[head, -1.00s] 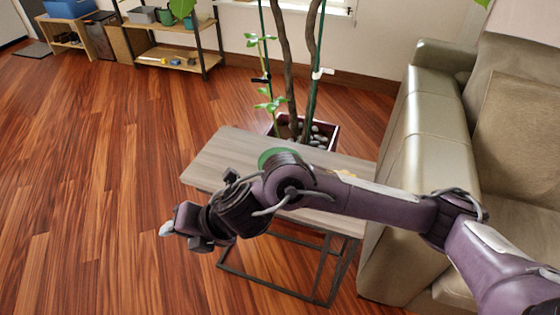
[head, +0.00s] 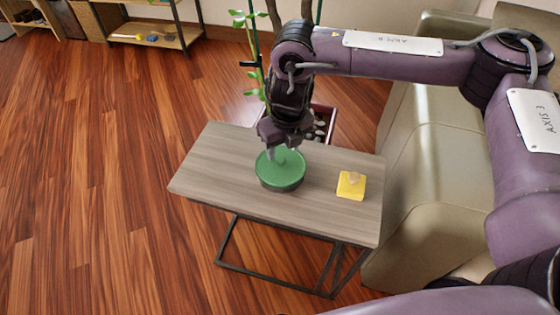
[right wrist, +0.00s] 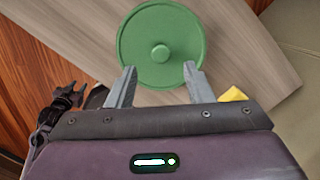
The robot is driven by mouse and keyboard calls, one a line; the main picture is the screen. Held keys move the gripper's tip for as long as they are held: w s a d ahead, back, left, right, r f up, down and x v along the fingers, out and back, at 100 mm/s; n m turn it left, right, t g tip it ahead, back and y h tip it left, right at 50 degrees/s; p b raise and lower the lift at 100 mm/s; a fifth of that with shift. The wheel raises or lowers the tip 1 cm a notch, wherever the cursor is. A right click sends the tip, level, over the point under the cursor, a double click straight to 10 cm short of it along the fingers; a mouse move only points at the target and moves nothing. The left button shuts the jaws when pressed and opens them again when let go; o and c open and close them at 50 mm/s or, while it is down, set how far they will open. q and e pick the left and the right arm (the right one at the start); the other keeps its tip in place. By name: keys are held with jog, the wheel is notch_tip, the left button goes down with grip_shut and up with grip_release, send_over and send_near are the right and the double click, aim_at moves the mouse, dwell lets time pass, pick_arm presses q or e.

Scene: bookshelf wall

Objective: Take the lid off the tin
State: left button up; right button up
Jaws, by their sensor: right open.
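The round tin (head: 280,184) stands upright on a small grey-brown wooden table (head: 215,165). Its green lid (head: 283,172) is on top; the lid also shows in the right wrist view (right wrist: 160,25) with a round knob (right wrist: 160,53) in its middle. My right gripper (head: 279,150) is above the lid, pointing down. In the right wrist view its two fingers (right wrist: 156,78) are apart, one either side of the knob's line, with nothing between them. Whether they touch the lid I cannot tell. My left gripper is not in view.
A yellow block-like item with a tan piece on it (head: 351,185) lies right of the tin. A planter with stones (head: 322,123) stands behind the table, and a beige sofa (head: 425,170) at its right. The table's left part is clear.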

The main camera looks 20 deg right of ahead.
aim_at(281, 158)
jog(key=shift+w+f, duration=0.25)
jog(key=shift+f, duration=0.9)
jog(key=shift+w+f, duration=0.25)
jog(key=shift+f, duration=0.85)
jog(key=shift+c, duration=0.4)
grip_shut()
